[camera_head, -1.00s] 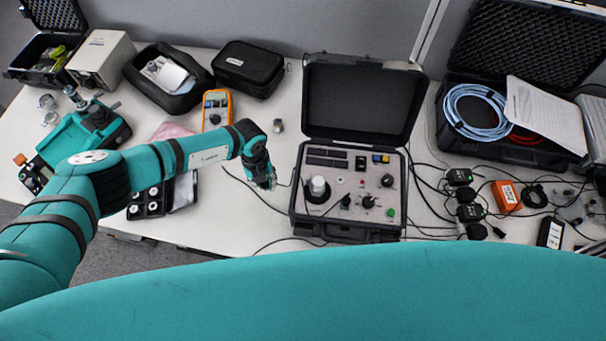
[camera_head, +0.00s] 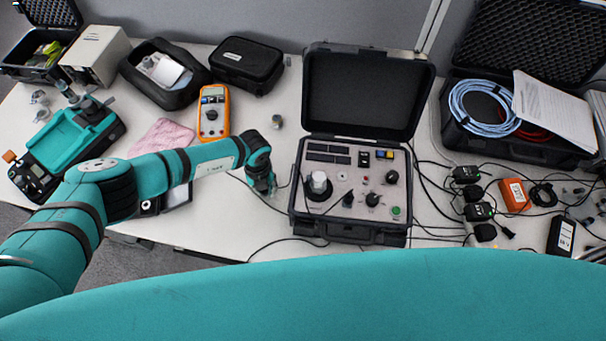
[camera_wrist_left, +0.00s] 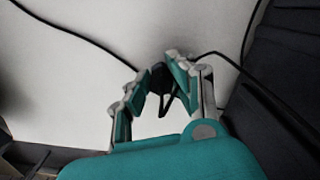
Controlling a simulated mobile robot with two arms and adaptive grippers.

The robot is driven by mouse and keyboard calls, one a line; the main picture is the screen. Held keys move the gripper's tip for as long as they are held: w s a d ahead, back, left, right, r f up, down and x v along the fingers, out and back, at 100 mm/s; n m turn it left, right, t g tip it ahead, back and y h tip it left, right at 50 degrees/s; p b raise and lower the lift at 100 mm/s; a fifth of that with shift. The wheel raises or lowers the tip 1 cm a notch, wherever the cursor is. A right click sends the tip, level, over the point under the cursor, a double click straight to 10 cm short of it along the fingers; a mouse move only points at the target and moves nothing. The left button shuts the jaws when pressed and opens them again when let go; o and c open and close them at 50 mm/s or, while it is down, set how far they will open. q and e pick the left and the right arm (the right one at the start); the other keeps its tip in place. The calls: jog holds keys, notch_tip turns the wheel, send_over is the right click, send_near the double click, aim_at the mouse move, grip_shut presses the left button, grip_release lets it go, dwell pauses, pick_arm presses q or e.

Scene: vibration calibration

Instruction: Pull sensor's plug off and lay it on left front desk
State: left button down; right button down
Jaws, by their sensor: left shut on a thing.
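My left gripper (camera_head: 264,188) is low over the white desk, just left of the open calibration case (camera_head: 352,228). In the left wrist view, its fingers (camera_wrist_left: 160,82) are closed around a small black plug (camera_wrist_left: 157,77), mostly hidden between them. A thin black cable (camera_wrist_left: 222,60) runs from beside the fingers to the right. A light cylindrical sensor (camera_head: 319,182) stands on the round black mount at the left of the case's panel; whether the cable joins it cannot be told. My right gripper is not in view.
An orange multimeter (camera_head: 212,112), a pink cloth (camera_head: 163,135) and a small metal cylinder (camera_head: 277,122) lie on the desk left of the case. Black adapters and cables (camera_head: 478,210) crowd the right side. The desk front between arm and case (camera_head: 225,222) is mostly bare.

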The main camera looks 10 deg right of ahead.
pick_arm(q)
jog(key=shift+f+b, duration=0.3)
jog(key=shift+f, duration=0.1)
jog(key=c, duration=1.1)
grip_release()
jog(key=shift+r, duration=0.2)
jog(key=shift+r+p, duration=2.35)
jog(key=shift+r, duration=0.05)
notch_tip(320, 180, up, 12)
